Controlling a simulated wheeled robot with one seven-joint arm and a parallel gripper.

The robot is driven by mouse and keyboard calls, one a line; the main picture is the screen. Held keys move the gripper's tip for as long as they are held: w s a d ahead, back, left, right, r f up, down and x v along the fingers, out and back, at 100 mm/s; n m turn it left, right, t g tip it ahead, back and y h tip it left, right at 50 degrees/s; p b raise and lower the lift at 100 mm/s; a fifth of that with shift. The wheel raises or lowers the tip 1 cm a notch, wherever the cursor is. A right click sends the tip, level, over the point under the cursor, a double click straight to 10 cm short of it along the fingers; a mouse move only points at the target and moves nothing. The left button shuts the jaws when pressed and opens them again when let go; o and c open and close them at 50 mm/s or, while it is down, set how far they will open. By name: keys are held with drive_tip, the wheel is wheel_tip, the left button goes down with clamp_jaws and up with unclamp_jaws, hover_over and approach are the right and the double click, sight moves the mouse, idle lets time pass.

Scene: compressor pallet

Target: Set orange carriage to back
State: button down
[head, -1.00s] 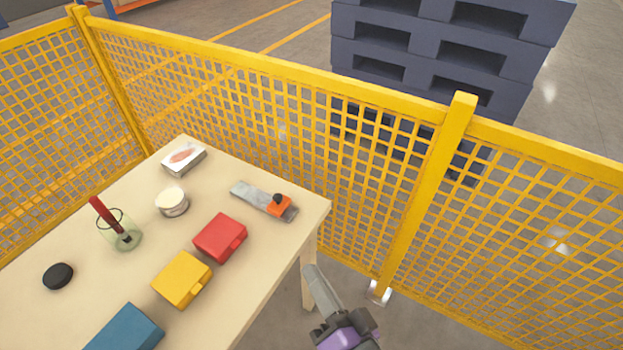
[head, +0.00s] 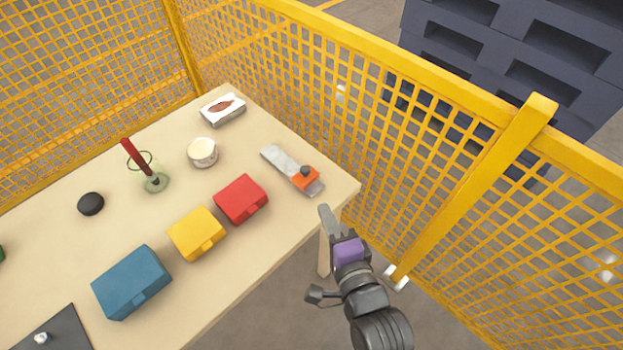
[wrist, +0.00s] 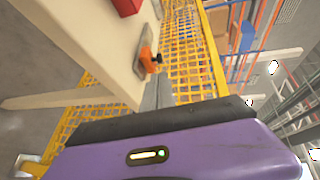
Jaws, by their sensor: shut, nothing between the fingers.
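The orange carriage (head: 305,177) with its dark knob sits on a grey metal rail (head: 284,160) near the right corner of the table. It is at the end of the rail nearer that corner, and most of the rail's length is bare. The carriage also shows in the wrist view (wrist: 147,58), beyond my gripper. My gripper (head: 325,213) is shut and empty, just off the table's right edge and a little in front of the rail. It is apart from the carriage. In the wrist view the purple gripper body hides much of the lower part.
The table (head: 235,268) also holds a red box (head: 241,199), a yellow box (head: 196,233), a blue box (head: 131,282), a white jar (head: 203,152), a glass (head: 155,181), a black puck (head: 90,204) and a tissue box (head: 222,109). A yellow mesh fence (head: 340,110) runs close behind.

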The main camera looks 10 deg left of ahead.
sight(306, 174)
drive_tip(key=p+x, duration=0.1)
drive_tip(key=x, duration=1)
drive_tip(key=shift+s, duration=0.1)
drive_tip(key=w+a+b, duration=0.2)
drive_tip(key=a+b, duration=0.1)
drive_tip(key=w+a+b, duration=0.3)
drive_tip(key=b, duration=0.1)
drive_tip(key=w+a+b, duration=0.2)
drive_tip(key=a+b, duration=0.1)
drive_tip(key=a, duration=0.1)
drive_tip(key=shift+w+f+b, duration=0.3)
drive_tip(key=shift+w+b, duration=0.1)
drive_tip(key=shift+w+a+r, duration=0.1)
drive_tip(key=shift+w+a, duration=0.1)
drive_tip(key=shift+a, duration=0.1)
drive_tip(key=shift+a+r, duration=0.1)
drive_tip(key=shift+r, duration=0.25)
drive_tip(key=shift+a, duration=0.1)
